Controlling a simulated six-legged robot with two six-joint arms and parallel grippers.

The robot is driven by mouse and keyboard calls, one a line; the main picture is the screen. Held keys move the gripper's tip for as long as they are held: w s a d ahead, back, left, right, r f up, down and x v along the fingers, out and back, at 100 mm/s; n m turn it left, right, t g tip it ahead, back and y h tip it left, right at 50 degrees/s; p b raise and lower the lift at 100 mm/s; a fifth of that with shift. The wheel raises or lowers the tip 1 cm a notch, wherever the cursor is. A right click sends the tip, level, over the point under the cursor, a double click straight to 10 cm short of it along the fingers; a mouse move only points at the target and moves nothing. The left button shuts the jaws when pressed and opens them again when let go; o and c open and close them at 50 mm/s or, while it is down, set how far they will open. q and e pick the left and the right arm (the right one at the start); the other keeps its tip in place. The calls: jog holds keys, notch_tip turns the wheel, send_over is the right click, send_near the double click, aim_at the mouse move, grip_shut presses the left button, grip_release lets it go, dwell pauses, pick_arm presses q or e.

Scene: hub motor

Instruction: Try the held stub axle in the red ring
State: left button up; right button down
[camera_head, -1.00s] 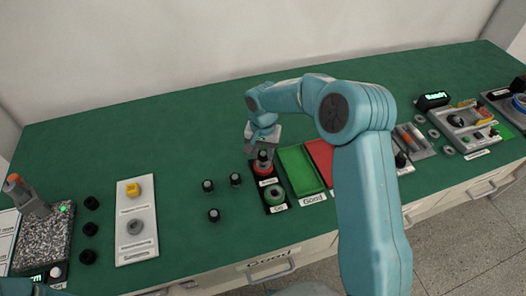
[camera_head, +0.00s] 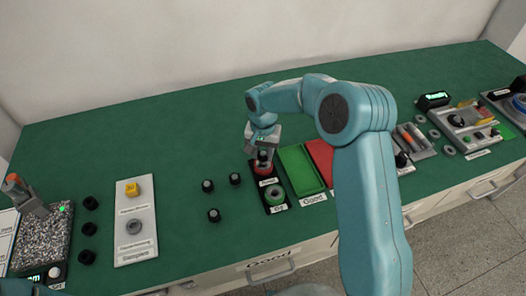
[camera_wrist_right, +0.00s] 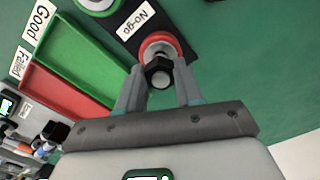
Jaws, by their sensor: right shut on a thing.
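My right gripper (camera_wrist_right: 158,92) is shut on the stub axle (camera_wrist_right: 158,72), a dark piece with a hex-shaped end, in the right wrist view. The axle is at the red ring (camera_wrist_right: 168,38), which sits by the "No-go" label. The axle overlaps the ring in the picture; how deep it sits is hidden. In the head view my right gripper (camera_head: 262,150) is over the red ring (camera_head: 264,170) on the black gauge plate (camera_head: 257,189). The green ring (camera_head: 275,195) is at the plate's near end.
A green tray (camera_head: 302,169) and a red tray (camera_head: 320,153) lie right of the gauge. Several dark stub axles (camera_head: 214,215) stand to its left. A white panel (camera_head: 135,220) and a speckled block (camera_head: 42,240) are farther left. Green bench around the axles is clear.

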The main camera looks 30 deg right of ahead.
jog(key=shift+f+b, duration=0.4)
jog(key=shift+f, duration=0.15)
dwell(0.9)
jog(key=shift+r, duration=0.25)
jog(key=shift+r, duration=0.15)
jog(key=shift+r+p, duration=0.4)
jog(key=shift+r, duration=0.05)
jog(key=shift+r+p, duration=1.2)
jog(key=shift+r, duration=0.85)
